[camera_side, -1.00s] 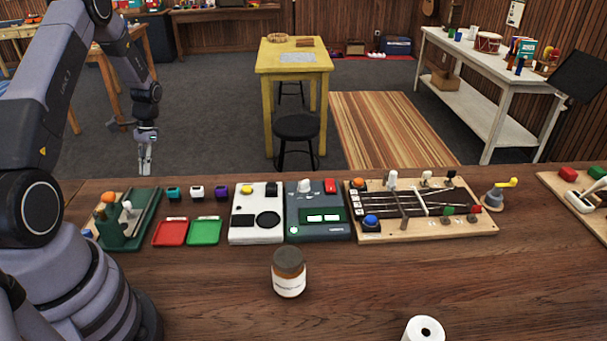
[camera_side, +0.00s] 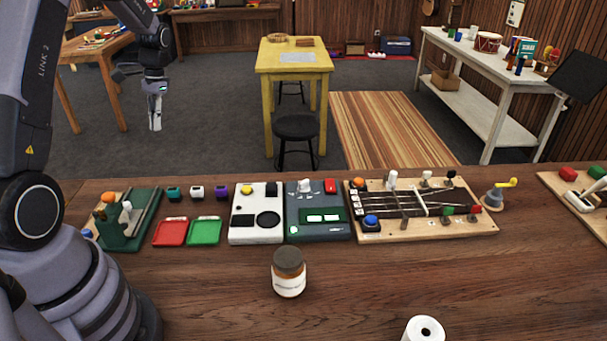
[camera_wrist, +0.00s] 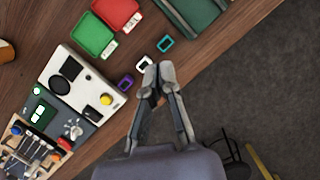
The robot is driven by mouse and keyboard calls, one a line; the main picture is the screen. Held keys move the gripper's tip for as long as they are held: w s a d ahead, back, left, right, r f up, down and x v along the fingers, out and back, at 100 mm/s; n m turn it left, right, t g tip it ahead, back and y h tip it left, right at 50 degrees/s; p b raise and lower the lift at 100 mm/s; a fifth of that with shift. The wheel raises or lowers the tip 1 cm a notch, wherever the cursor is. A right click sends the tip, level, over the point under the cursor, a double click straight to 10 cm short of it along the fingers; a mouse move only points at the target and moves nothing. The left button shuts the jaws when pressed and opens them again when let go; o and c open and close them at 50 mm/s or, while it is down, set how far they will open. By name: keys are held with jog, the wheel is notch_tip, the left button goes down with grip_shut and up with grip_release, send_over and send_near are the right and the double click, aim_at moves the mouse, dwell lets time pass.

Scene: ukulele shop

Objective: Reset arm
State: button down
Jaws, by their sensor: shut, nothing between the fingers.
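My gripper (camera_side: 155,118) is raised in the air beyond the bench's far edge, above the grey floor in the side view. Its fingers are closed together with nothing between them. In the wrist view my gripper (camera_wrist: 158,72) points down over the bench edge, its tips overlapping the area by the small white block. Nothing is touching it that I can see.
The wooden bench (camera_side: 200,290) holds a green fixture (camera_side: 140,225), red tray (camera_side: 170,232), green tray (camera_side: 204,230), white device (camera_side: 257,232), grey-blue device (camera_side: 318,234), a fretboard-like board (camera_side: 440,232) and a jar (camera_side: 289,272). A yellow table (camera_side: 295,58) stands behind.

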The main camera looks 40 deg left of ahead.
jog(key=s+d+r+m+t+y, duration=0.1)
jog(key=s+d+r+t, duration=0.25)
jog(key=d+r, duration=1.15)
jog(key=s+d+r+m+t, duration=0.2)
jog(key=s+d+t, duration=0.3)
jog(key=s+d, duration=0.6)
jog(key=shift+s+d+r+h, duration=0.25)
jog(key=shift+s+r+h, duration=0.15)
jog(key=shift+s+r, duration=0.4)
jog(key=shift+s, duration=0.1)
